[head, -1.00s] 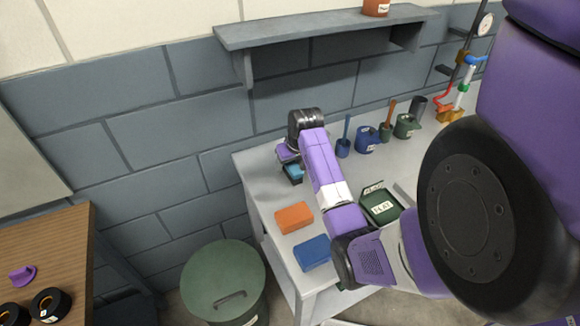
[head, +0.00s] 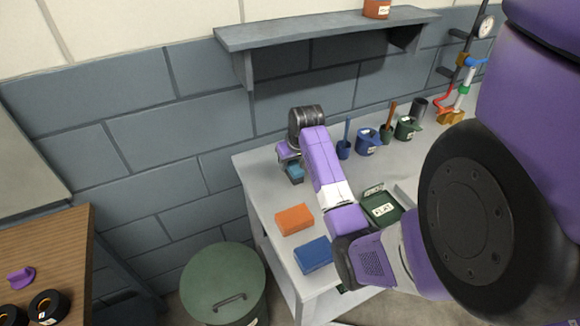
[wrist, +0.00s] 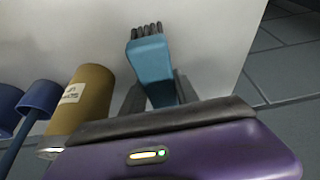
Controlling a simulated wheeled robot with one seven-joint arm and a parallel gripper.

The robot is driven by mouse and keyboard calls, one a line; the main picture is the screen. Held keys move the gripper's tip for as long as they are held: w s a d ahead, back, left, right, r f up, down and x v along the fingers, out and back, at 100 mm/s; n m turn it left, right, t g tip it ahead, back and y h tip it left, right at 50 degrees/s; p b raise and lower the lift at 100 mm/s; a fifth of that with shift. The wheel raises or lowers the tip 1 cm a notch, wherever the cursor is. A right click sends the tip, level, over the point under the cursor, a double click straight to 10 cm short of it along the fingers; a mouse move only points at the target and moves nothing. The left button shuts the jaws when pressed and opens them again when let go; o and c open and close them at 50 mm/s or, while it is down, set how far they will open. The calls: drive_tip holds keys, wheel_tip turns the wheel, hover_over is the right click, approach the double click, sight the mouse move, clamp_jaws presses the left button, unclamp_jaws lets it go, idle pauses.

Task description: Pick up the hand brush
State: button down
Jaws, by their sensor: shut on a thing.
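The hand brush (wrist: 152,62) is teal with a row of dark bristle tufts at its far end. In the wrist view it lies between the two grey fingers of my gripper (wrist: 159,82), which is shut on it. In the head view the brush (head: 294,172) shows only in part, under my gripper (head: 290,160) at the left back of the grey bench (head: 262,180). My wrist hides the rest. I cannot tell whether the brush touches the bench top.
A tan labelled cylinder (wrist: 80,98) and a blue cup-shaped thing (wrist: 40,98) are left of the brush in the wrist view. An orange block (head: 295,219) and a blue block (head: 313,254) lie nearer on the bench. A shelf (head: 320,28) hangs above.

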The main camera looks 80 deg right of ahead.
wheel_tip(320, 180, up, 19)
drive_tip(key=p, duration=0.2)
drive_tip(key=shift+r+p, duration=0.15)
drive_tip(key=shift+p, duration=0.2)
